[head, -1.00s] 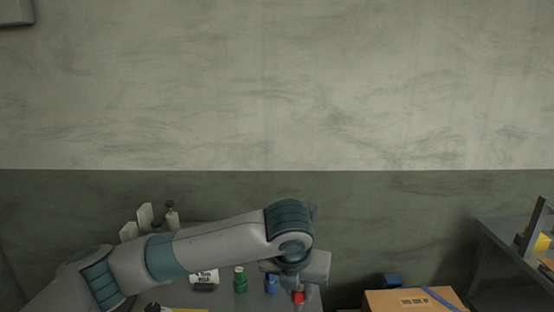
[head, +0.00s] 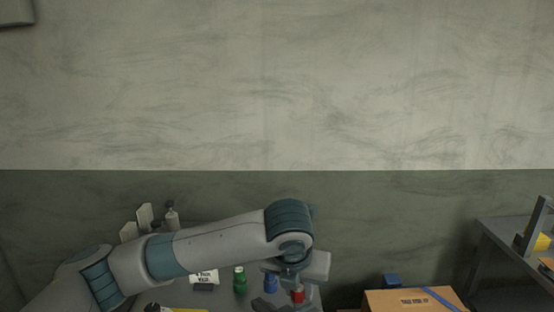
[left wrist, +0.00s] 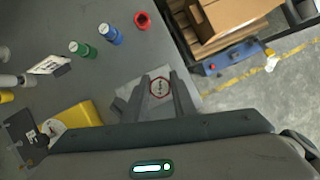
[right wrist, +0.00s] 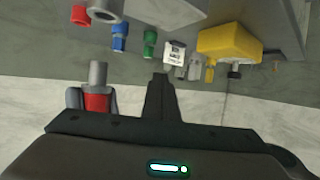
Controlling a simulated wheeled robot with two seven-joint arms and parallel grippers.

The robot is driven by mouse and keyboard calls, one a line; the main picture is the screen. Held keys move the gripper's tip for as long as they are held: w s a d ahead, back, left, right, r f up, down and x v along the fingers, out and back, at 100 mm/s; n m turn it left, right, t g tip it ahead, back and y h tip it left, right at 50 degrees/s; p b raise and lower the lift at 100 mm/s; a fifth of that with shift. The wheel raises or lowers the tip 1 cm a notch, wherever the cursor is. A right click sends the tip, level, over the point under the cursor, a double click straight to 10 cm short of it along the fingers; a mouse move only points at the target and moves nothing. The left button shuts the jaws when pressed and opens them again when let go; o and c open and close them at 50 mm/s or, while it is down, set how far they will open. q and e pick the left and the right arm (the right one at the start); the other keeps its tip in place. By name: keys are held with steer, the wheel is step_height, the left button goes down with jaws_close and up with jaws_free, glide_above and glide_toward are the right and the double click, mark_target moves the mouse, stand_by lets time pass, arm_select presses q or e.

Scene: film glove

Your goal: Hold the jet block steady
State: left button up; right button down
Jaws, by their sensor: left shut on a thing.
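My left gripper (left wrist: 160,80) is shut on a block (left wrist: 159,90) in the left wrist view. It seems to be the jet block, a small pale face with a round red mark between the fingers. In the head view my left gripper (head: 312,270) is over the right end of the table, and the block cannot be made out there. My right gripper (right wrist: 159,90) shows in the right wrist view with its fingers together and nothing visible between them. A red and grey upright thing (right wrist: 97,102) stands left of the fingers; I cannot tell what it is.
The grey table (left wrist: 105,20) bears a green bottle (head: 240,280), a blue bottle (head: 270,283), a red cylinder (head: 298,296), a white labelled thing (head: 204,277) and a yellow thing (left wrist: 78,117). A cardboard box (head: 400,300) stands beyond the table's right edge.

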steer(key=shift+w+d, duration=0.25)
steer(key=shift+d, duration=0.3)
steer(key=shift+f, duration=2.2)
steer(key=shift+f, duration=1.85)
stand_by(1.0)
